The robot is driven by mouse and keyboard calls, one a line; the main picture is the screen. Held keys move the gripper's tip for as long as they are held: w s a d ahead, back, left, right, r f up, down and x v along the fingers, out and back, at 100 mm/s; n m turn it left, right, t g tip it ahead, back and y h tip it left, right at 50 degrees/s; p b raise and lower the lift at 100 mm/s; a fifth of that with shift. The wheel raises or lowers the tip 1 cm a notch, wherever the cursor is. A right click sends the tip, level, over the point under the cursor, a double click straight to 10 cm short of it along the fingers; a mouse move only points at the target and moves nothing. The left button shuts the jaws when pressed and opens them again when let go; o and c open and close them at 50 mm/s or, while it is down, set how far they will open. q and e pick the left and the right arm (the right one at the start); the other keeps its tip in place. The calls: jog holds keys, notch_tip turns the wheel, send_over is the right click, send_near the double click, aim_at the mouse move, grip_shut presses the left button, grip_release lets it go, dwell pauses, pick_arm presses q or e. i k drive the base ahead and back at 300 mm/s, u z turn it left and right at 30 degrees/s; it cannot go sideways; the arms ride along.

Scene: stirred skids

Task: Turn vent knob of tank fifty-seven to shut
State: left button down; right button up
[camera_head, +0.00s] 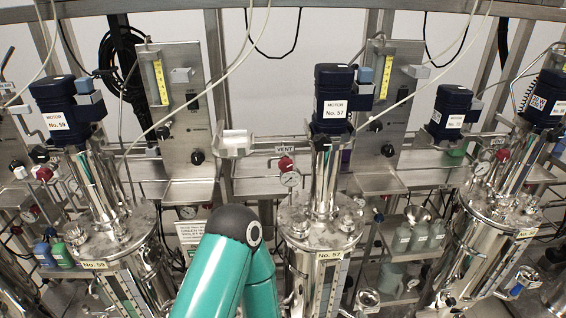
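Tank fifty-seven (318,238) is a steel vessel in the middle right, with a yellow "No. 57" label on its front. Its dark blue motor (333,82), marked No. 57, stands on top. The red vent knob (285,163) is left of the tank's column, just below a "VENT" label (285,150). A round gauge (290,179) sits just under the knob. The angle of the knob is too small to tell. Neither gripper shows in the view.
Tank fifty-nine (112,238) stands at the left and another steel tank (493,215) at the right. A shelf with green-grey bottles (420,237) is between the right tanks. Pale hoses (237,64) hang across the upper space. My teal arm rises at bottom centre, left of tank fifty-seven.

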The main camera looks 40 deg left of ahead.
aim_at(285, 165)
jog(key=u, duration=0.1)
jog(key=k, duration=1.3)
jog(key=u, duration=0.8)
jog(key=i, duration=1)
jog(key=u, duration=0.05)
